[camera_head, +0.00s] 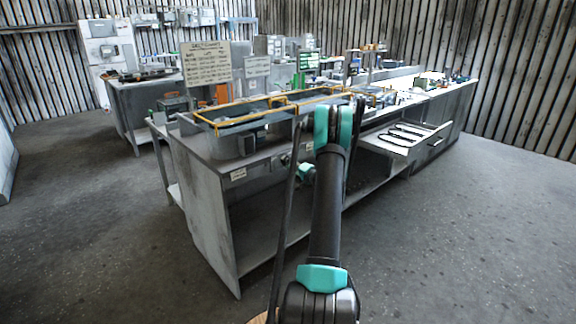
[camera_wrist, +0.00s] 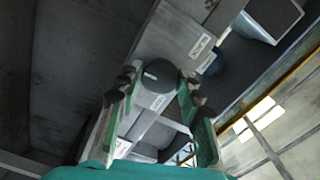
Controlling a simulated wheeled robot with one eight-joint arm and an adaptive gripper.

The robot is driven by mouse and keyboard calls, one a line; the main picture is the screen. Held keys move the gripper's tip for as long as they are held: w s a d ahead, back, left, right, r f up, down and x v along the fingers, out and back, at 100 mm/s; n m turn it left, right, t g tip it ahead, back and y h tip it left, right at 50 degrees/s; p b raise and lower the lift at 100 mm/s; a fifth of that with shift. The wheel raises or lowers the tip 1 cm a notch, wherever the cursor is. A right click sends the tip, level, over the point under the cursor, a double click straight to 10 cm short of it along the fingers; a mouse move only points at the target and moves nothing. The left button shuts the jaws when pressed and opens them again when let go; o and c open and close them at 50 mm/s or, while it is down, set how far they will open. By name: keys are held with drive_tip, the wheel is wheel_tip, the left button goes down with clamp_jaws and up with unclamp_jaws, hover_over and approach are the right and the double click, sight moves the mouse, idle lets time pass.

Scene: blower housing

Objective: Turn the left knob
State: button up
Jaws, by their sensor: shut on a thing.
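A dark round knob (camera_wrist: 160,75) sits on the grey front panel (camera_wrist: 172,38) in the wrist view. My gripper (camera_wrist: 157,84) has its green fingers with dark pads on both sides of this knob and is shut on it. A second dark knob (camera_wrist: 211,63) shows partly, farther along the panel. In the head view my gripper (camera_head: 305,172) is at the bench's front panel, partly behind my arm. The held knob cannot be made out there, and the wrist view alone does not show whether it is the left one.
The workbench (camera_head: 205,190) carries a yellow-orange frame (camera_head: 250,116) on its top. An open drawer (camera_head: 400,146) with dark tools sticks out to the right of my arm. A sign board (camera_head: 206,63) stands behind. The floor in front and to the right is clear.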

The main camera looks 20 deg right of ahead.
drive_tip(key=shift+m, duration=0.4)
drive_tip(key=o, duration=1.2)
drive_tip(key=shift+c, duration=0.2)
drive_tip(key=shift+s, duration=0.1)
drive_tip(key=v, duration=1.2)
